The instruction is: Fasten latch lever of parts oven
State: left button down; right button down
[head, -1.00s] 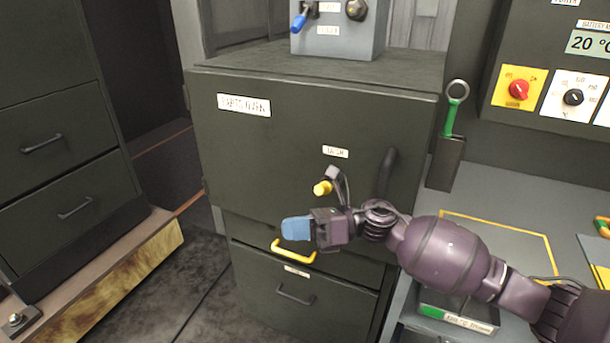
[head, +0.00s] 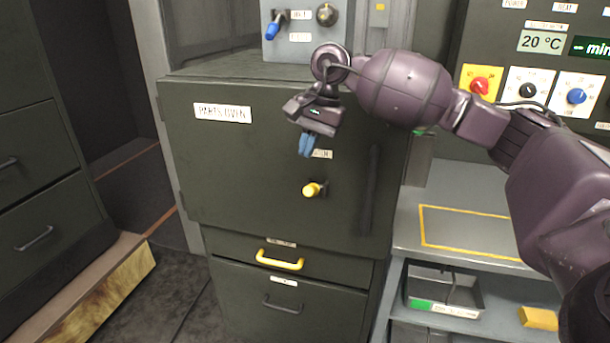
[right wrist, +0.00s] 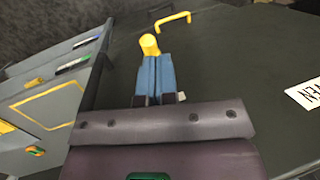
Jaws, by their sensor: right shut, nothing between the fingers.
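The parts oven (head: 240,160) is a dark cabinet with a white name label and a shut-looking front door. Its latch lever has a yellow knob (head: 312,189) on the door front, below a small label partly covered by my gripper. My right gripper (head: 306,146) is shut and empty, its blue fingers pointing down above the knob. In the right wrist view the blue fingers (right wrist: 155,78) line up with the yellow knob (right wrist: 149,44) just beyond their tips; I cannot tell whether they touch. The lever's arm is mostly hidden. My left gripper is not in view.
A dark vertical door handle (head: 370,190) is right of the knob. A drawer with a yellow handle (head: 280,262) lies below. A grey box with a blue-tipped switch (head: 275,28) stands on top. A grey bench (head: 408,235) is at right.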

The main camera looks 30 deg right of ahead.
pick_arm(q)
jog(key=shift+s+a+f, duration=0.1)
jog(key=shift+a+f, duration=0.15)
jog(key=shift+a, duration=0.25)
pick_arm(e)
jog(key=d+r+h, duration=0.3)
jog(key=d+r, duration=0.2)
jog(key=shift+w+r+n+t, duration=0.15)
jog(key=shift+r+n+t, duration=0.15)
jog(key=shift+r+n, duration=0.1)
send_over(314, 186)
jog(key=d, duration=0.2)
notch_tip(314, 186, down, 10)
jog(key=shift+a+f+b, duration=0.15)
jog(key=shift+a+f, duration=0.25)
jog(key=shift+f, duration=0.2)
jog(key=shift+a+f+b, duration=0.15)
jog(key=shift+a+f, duration=0.25)
jog(key=shift+f, duration=0.2)
jog(key=shift+a+f, duration=0.3)
jog(key=shift+f, duration=0.2)
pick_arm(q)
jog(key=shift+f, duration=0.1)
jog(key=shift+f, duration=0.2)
pick_arm(e)
jog(key=shift+s+a+f, duration=0.1)
jog(key=shift+s, duration=0.1)
